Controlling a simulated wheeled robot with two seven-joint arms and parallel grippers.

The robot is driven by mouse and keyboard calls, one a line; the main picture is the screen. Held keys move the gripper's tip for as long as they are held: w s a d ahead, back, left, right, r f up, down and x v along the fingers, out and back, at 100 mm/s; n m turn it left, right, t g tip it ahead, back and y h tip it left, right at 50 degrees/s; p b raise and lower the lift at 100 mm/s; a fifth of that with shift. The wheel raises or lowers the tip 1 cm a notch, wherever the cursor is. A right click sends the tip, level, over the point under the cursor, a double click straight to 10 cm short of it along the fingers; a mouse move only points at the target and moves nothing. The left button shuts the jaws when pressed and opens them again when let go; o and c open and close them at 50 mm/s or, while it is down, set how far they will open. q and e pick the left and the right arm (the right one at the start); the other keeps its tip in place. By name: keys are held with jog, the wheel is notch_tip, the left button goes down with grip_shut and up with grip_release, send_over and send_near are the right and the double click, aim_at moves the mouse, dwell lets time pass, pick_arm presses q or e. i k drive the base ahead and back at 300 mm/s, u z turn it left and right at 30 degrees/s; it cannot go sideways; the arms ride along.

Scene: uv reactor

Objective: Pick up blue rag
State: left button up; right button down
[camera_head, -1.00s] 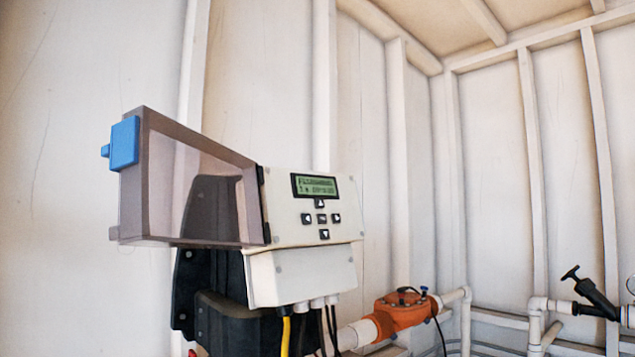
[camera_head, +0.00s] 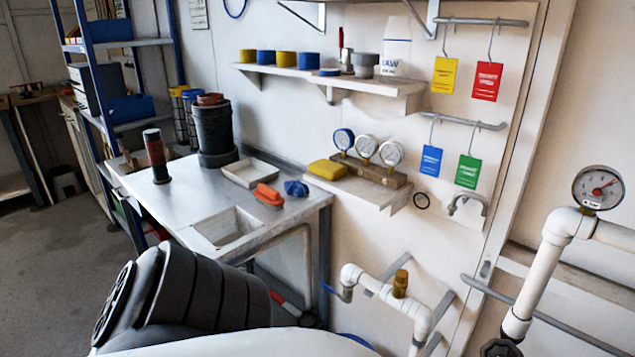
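A small crumpled blue rag (camera_head: 296,188) lies on the metal workbench (camera_head: 190,192), near its right back edge. It sits just right of an orange brush-like object (camera_head: 268,194) and below a small wall shelf. Neither of my grippers shows in the head view. A dark ribbed arm part of mine and a white body part fill the lower left and bottom of the view.
A sink basin (camera_head: 226,227) opens in the bench front, and a white tray (camera_head: 251,172) lies behind it. A black canister (camera_head: 214,130) stands further back. White pipes (camera_head: 385,290) stick out right of the bench. Floor is clear at left.

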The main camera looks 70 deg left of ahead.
aim_at(296, 189)
jog(key=u, duration=3.1)
